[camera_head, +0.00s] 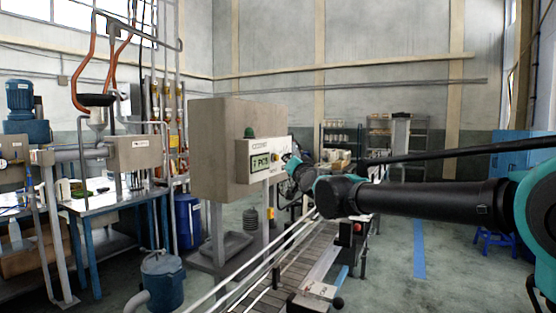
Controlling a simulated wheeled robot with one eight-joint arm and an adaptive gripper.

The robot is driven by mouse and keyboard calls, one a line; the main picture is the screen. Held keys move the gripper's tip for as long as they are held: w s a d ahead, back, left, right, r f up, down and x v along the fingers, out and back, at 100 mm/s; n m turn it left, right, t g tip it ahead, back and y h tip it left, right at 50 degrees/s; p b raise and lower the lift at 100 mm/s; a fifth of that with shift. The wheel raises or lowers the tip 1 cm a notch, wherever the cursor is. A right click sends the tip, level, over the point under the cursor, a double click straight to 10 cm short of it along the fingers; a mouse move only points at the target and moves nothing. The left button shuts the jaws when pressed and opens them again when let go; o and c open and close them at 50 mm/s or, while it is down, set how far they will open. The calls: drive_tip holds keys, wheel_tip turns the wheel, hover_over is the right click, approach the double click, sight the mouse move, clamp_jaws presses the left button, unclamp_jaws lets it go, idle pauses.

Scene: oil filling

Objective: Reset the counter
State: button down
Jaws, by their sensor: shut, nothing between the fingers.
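The counter (260,161) is a lit display on the front of a beige control box (244,171), with small buttons beside and above it. My gripper (288,160) is at the right end of this panel, close to the buttons at its right edge. Its fingers look small and dark, and they are shut and empty. I cannot tell whether the fingertips touch a button. The gripper and wrist partly cover the panel's right edge. The digits on the display are too small to read surely.
A roller conveyor (300,262) with rails runs below the box and my arm. A blue table (110,200) with pipes stands at left, with a blue barrel (188,220) beside it. Shelves (342,142) stand at the back.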

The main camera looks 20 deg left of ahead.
drive_tip(key=shift+a, duration=0.35)
drive_tip(key=shift+a, duration=0.5)
idle(0.7)
idle(0.4)
drive_tip(key=shift+d, duration=0.9)
drive_tip(key=shift+d, duration=0.1)
drive_tip(key=shift+s+d, duration=0.15)
drive_tip(key=shift+d, duration=1.05)
drive_tip(key=shift+s+d, duration=0.1)
drive_tip(key=shift+d, duration=1.1)
drive_tip(key=shift+f, duration=0.1)
